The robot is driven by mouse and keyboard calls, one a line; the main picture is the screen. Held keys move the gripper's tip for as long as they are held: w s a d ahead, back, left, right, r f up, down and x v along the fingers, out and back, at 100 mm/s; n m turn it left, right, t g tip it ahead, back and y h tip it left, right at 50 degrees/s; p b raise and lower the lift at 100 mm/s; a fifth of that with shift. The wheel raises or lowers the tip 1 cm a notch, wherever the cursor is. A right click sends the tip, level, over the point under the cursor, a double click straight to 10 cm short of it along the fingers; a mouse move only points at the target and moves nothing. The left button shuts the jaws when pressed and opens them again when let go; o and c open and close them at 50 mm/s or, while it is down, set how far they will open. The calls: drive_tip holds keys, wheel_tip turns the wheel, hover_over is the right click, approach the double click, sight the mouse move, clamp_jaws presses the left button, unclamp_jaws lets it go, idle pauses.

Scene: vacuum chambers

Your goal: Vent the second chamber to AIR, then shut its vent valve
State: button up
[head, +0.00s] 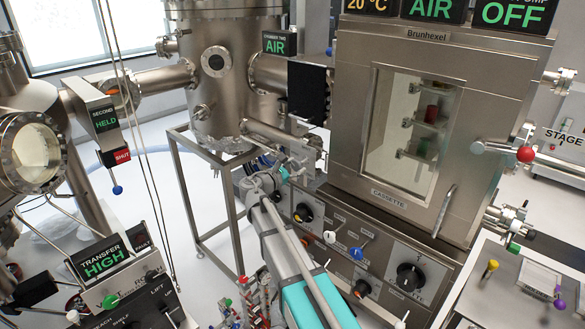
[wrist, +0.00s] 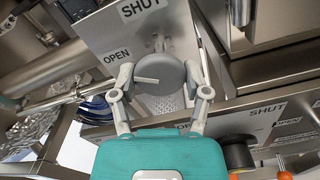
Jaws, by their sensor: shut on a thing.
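The second chamber (head: 228,100) is the tall steel vessel at top centre in the head view. The sign on it, "CHAMBER TWO" (head: 278,43), reads AIR in green. My gripper (head: 262,183) is low in front of it, beside the lower pipework. In the wrist view my gripper (wrist: 159,74) is shut on a round grey knob (wrist: 165,70), one finger on each side. The knob's white pointer line points left, below the OPEN label (wrist: 117,55). The SHUT label (wrist: 141,10) is above the knob. In the head view the knob is hidden by my gripper.
The cassette cabinet (head: 350,130) stands close on the right, its displays reading AIR and OFF. Dark knobs (head: 303,212) and coloured levers sit below it. The left display reads TRANSFER HIGH (head: 104,259); a gate sign reads HELD and SHUT (head: 122,155). A steel frame (head: 190,190) stands left.

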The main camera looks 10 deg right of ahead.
drive_tip(key=m, duration=0.5)
drive_tip(key=shift+d+m, duration=0.1)
drive_tip(key=shift+m, duration=0.2)
drive_tip(key=m, duration=0.6)
idle(0.4)
drive_tip(key=o, duration=1.1)
drive_tip(key=shift+d, duration=0.1)
drive_tip(key=shift+o, duration=0.2)
drive_tip(key=v, duration=1.2)
